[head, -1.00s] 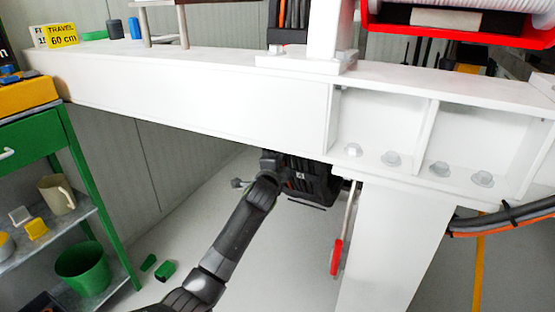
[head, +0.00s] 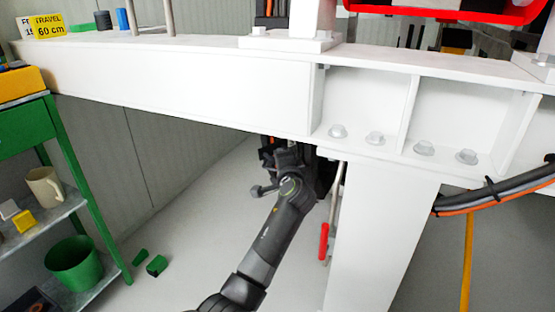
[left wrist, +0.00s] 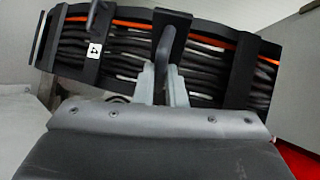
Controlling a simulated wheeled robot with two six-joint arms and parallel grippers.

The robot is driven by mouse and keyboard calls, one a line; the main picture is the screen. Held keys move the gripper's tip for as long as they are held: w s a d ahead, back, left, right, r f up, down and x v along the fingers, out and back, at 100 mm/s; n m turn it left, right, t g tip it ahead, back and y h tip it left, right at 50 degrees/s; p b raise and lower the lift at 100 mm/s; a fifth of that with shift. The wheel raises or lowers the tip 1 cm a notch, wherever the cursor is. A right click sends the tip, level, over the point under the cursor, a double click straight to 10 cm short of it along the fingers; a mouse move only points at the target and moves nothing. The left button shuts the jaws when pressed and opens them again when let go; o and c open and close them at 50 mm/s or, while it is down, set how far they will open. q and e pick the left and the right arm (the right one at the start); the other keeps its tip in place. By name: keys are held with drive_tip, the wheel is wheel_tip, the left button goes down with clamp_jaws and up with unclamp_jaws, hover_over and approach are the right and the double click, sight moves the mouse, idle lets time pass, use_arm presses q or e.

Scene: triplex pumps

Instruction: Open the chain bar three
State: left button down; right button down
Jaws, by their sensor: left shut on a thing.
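In the left wrist view a black cable chain (left wrist: 130,58) crosses the picture, with black and orange cables behind several upright black crossbars. My left gripper (left wrist: 161,84) is shut on the crossbar near the middle (left wrist: 173,32), gripping its lower part. That crossbar is the third visible from the left; no number shows on it. The crossbar to its left (left wrist: 97,35) carries a small white label. In the head view my left arm reaches under the white beam; its fingertips and most of the chain are hidden there. My right gripper is not in view.
A white beam (head: 180,85) spans overhead, carried by a white post (head: 380,230). A red-handled rod (head: 324,242) hangs close to the right of my left arm. A green shelf cart (head: 85,195) stands at the left. The floor between is mostly clear.

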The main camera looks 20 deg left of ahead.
use_arm(q)
drive_tip(key=shift+s+d+n+g+y, duration=0.1)
drive_tip(key=shift+d+n+g+y, duration=0.3)
drive_tip(key=shift+d+n+y, duration=0.15)
drive_tip(key=c, duration=1.5)
unclamp_jaws()
